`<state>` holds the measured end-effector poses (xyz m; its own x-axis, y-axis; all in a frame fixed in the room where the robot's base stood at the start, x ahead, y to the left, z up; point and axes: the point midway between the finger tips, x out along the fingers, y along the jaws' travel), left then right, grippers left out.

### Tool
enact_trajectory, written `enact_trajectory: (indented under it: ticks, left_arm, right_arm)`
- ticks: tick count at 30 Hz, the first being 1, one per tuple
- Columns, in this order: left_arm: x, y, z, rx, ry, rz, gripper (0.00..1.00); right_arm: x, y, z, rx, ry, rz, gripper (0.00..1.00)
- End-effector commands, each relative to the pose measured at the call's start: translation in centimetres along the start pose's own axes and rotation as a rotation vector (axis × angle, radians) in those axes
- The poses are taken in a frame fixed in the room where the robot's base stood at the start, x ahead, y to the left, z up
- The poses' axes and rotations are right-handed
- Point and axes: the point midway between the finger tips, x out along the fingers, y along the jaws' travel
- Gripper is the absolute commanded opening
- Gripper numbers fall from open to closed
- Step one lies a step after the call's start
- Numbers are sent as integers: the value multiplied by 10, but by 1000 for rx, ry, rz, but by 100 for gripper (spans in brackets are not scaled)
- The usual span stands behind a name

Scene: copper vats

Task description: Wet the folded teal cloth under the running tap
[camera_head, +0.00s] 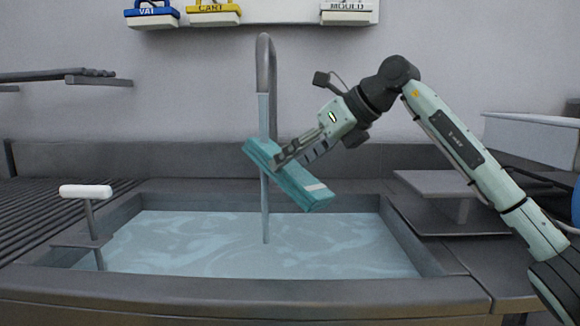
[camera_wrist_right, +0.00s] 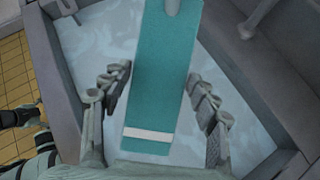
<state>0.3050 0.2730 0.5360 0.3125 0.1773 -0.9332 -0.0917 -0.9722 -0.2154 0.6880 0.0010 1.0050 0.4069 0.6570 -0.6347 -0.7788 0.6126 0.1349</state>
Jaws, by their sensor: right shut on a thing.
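The folded teal cloth (camera_head: 312,193), with a pale band near one end, is held tilted above the water-filled basin. My right gripper (camera_head: 290,155) is shut on it; in the right wrist view the cloth (camera_wrist_right: 160,75) lies between the two fingers (camera_wrist_right: 162,100). The grey curved tap (camera_head: 265,50) stands behind the basin. Its pale blue water stream (camera_head: 264,115) falls at the cloth's left end and shows again below it, reaching the basin water. Whether the stream touches the cloth is unclear.
The sink basin (camera_head: 440,290) has dark grey rims. A white-handled lever (camera_head: 86,192) stands at its left, beside a slatted drainer (camera_head: 30,215). A raised grey plate (camera_head: 437,183) stands to the right.

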Motion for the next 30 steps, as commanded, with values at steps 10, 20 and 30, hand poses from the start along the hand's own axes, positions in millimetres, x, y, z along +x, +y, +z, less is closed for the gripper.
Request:
enact_trajectory:
  ticks: [10,20,30]
  left_arm:
    - [-10,-2,-3,0,1,0,84]
    - [-8,-2,-3,0,2,0,84]
    - [-5,-1,-2,0,2,0,84]
  right_arm:
    - [0,-10,4,1,-2,0,23]
    - [1,-10,3,0,-2,0,23]
    - [-1,0,1,-1,-3,-1,23]
